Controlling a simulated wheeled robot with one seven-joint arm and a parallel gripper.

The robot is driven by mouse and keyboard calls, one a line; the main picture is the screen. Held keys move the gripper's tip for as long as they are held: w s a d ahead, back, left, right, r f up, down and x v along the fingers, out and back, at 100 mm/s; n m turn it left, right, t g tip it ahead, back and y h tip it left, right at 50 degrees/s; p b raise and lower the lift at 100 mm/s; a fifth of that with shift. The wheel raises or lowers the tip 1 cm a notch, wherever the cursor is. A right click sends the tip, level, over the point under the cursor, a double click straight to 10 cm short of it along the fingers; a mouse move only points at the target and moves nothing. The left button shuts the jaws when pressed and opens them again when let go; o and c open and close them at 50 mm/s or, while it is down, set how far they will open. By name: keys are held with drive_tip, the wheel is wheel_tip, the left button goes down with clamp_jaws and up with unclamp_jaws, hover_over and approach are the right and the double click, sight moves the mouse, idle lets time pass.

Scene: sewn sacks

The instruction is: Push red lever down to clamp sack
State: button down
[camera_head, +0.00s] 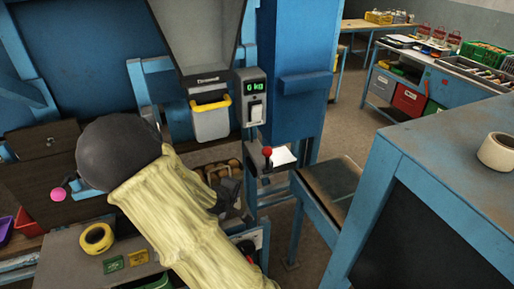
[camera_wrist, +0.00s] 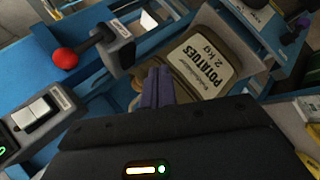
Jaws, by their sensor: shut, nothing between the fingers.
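The red lever has a red ball knob (camera_head: 267,152), standing up beside the blue frame in the head view. In the wrist view its red knob (camera_wrist: 65,58) sits on a dark rod that enters a grey housing (camera_wrist: 118,48). A brown sack with a white "POTATOES 2 kg" label (camera_wrist: 205,62) lies beyond my fingers in the wrist view. My gripper (camera_wrist: 160,85) is shut and empty, apart from the lever, with its fingertips in front of the sack. In the head view my gripper (camera_head: 228,192) is dark and partly hidden by my sleeved arm.
A scale display (camera_head: 255,86) reading 0 kg hangs on the blue machine, right of a grey bin with a yellow rim (camera_head: 210,120). A blue bench (camera_head: 440,150) with a tape roll stands at right. A yellow tape roll (camera_head: 96,238) lies at lower left.

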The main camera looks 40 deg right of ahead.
sight(267, 160)
drive_tip(key=w+d+r+n+t+h+p, duration=0.1)
drive_tip(key=w+d+r+n+h, duration=0.1)
drive_tip(key=r, duration=0.6)
drive_tip(key=d+n+h, duration=0.1)
drive_tip(key=d+h, duration=0.1)
drive_tip(key=h, duration=0.1)
drive_tip(key=shift+d+t, duration=0.3)
drive_tip(key=shift+p+x, duration=1)
drive_tip(key=shift+x, duration=4)
drive_tip(key=shift+s+r, duration=0.1)
